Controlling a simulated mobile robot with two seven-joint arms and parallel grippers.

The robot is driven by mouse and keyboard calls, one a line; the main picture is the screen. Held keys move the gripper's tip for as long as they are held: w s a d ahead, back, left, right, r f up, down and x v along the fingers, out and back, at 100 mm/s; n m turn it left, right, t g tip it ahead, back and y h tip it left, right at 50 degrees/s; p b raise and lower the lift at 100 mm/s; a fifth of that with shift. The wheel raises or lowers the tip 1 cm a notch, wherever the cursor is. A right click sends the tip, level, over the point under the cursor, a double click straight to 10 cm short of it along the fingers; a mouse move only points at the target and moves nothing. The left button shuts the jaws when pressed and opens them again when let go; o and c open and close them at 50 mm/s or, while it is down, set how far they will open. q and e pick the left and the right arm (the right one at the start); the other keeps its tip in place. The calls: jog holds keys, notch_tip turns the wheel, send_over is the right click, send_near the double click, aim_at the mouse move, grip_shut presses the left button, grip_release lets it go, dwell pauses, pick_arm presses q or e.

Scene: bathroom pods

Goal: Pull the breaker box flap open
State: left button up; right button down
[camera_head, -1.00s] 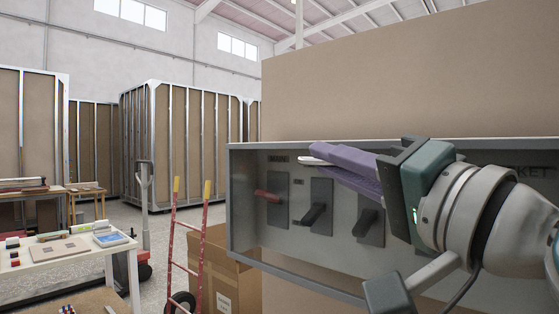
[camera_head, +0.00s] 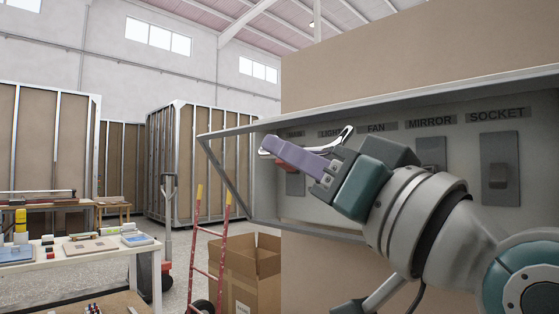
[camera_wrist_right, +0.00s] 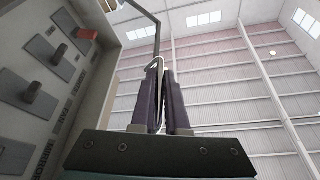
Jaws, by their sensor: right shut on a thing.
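The grey breaker box (camera_head: 455,185) is on the right of the head view, with labels and switches inside. My right gripper (camera_head: 275,149), with purple fingers, is in front of the box, shut on the pale curved handle (camera_head: 342,140). My left gripper is not in view.
A cardboard box (camera_head: 245,265) and a red hand truck (camera_head: 212,255) stand below and left of the breaker box. A white table (camera_head: 75,262) with small items is at the far left. Framed pods (camera_head: 185,165) stand behind.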

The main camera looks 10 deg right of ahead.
jog(key=s+a+f+n+g+y+b, duration=0.1)
jog(key=f+n+g+y+b, duration=0.1)
jog(key=f+n+b, duration=0.2)
jog(key=s+a+f+n+g+y+b, duration=0.1)
jog(key=a+f+n+g+y+b, duration=0.1)
jog(key=f+n+b, duration=0.3)
jog(key=shift+s+f+n+y, duration=0.25)
jog(key=shift+f+n+y, duration=0.35)
jog(key=shift+f+n, duration=1.15)
jog(key=shift+a, duration=0.1)
jog(key=c, duration=0.9)
grip_release()
jog(key=b+v, duration=0.1)
jog(key=v, duration=0.9)
